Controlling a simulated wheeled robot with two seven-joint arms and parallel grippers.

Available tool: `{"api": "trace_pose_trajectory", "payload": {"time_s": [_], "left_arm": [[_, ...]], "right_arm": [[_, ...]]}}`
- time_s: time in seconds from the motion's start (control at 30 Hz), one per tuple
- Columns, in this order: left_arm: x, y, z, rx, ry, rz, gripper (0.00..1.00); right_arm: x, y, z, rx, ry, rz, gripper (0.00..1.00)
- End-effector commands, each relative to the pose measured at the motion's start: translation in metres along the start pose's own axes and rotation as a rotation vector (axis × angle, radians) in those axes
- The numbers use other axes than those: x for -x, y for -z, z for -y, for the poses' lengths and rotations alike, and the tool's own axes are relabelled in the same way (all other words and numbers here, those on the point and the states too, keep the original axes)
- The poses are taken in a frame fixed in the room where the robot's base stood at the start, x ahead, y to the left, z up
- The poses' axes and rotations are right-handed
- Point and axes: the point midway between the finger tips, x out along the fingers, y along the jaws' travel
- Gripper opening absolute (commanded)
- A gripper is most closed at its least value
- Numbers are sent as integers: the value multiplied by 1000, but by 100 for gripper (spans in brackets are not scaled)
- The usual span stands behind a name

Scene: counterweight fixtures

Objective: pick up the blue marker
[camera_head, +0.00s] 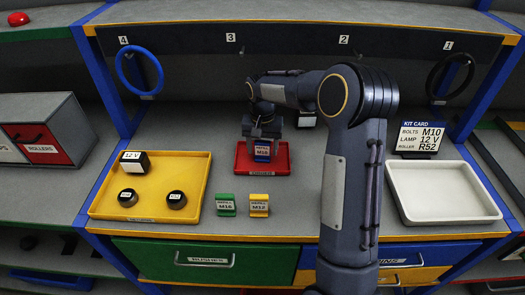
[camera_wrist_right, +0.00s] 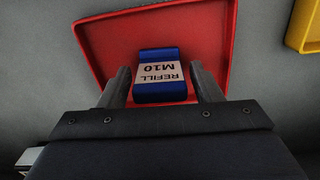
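The blue marker (camera_head: 263,156), a small blue block with a white label reading "REFILL M10", sits on the red tray (camera_head: 281,166) at the middle of the shelf. My right gripper (camera_head: 262,140) reaches down over it from above. In the right wrist view the blue marker (camera_wrist_right: 160,91) lies between the two fingers of the right gripper (camera_wrist_right: 159,70). A gap shows on each side of it, so the fingers are open. The red tray (camera_wrist_right: 215,45) spreads around and beyond them. My left gripper is not in view.
Green (camera_head: 225,205) and yellow (camera_head: 259,205) markers stand in front of the red tray. A yellow tray (camera_head: 160,170) at left holds a lamp box and two dark rollers. An empty white tray (camera_head: 440,190) is at right, below a kit card (camera_head: 419,138).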

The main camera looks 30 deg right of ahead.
Motion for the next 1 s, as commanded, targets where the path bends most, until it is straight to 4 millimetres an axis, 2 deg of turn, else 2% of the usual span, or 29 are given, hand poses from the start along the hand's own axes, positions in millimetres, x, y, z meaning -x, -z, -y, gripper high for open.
{"api": "trace_pose_trajectory", "payload": {"time_s": [0.03,0.27,0.53,0.67,0.83,1.0], "left_arm": [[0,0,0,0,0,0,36],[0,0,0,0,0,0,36],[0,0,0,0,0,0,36],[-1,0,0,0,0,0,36],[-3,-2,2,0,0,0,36],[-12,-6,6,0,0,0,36]], "right_arm": [[0,0,0,0,0,0,52],[0,0,0,0,0,0,22],[2,0,0,0,0,-1,21],[8,1,0,0,1,-3,21],[31,1,0,-1,2,-5,21],[64,-12,-25,-3,3,-7,21]]}}
